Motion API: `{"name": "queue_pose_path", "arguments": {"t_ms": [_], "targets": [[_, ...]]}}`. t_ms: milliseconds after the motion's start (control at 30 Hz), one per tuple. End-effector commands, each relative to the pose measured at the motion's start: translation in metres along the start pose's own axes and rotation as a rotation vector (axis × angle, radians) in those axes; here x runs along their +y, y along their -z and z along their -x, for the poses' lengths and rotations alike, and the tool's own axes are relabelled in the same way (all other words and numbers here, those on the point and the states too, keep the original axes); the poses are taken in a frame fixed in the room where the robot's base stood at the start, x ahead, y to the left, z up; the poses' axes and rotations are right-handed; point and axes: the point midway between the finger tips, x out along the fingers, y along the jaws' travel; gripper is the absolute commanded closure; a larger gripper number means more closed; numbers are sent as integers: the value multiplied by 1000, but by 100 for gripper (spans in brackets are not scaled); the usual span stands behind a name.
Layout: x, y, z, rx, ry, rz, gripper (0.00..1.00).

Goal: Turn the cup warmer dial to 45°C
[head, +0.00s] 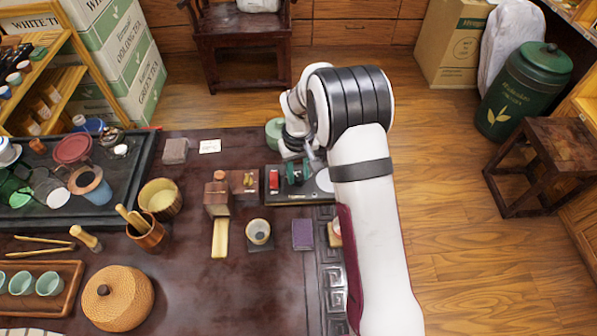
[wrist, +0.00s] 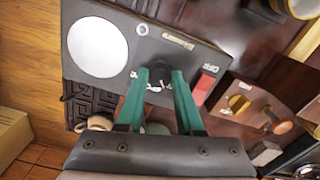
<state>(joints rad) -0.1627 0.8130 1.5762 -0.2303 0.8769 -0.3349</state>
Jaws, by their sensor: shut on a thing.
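The cup warmer (wrist: 130,22) is a flat dark panel with a round white plate (wrist: 97,47), a red switch (wrist: 205,84) and pale markings. In the head view the warmer (head: 290,198) lies at the table's right side, partly hidden by my arm. Its dark dial (wrist: 160,72) stands between my green fingertips. My gripper (wrist: 160,78) is shut on the dial; in the head view my gripper (head: 297,172) is over the panel. The fingers cover much of the dial and its scale, so the pointer and the 45°C mark cannot be read.
A wooden box with a brass knob (wrist: 238,103) stands close beside the warmer's red switch side. In the head view, a cup (head: 258,232) and a purple block (head: 302,235) stand in front of the warmer. The table's right edge is close.

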Motion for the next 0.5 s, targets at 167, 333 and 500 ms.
{"name": "queue_pose_path", "arguments": {"t_ms": [167,333,500], "targets": [[0,1,0,2,-1,131,100],[0,1,0,2,-1,229,100],[0,1,0,2,-1,293,100]]}}
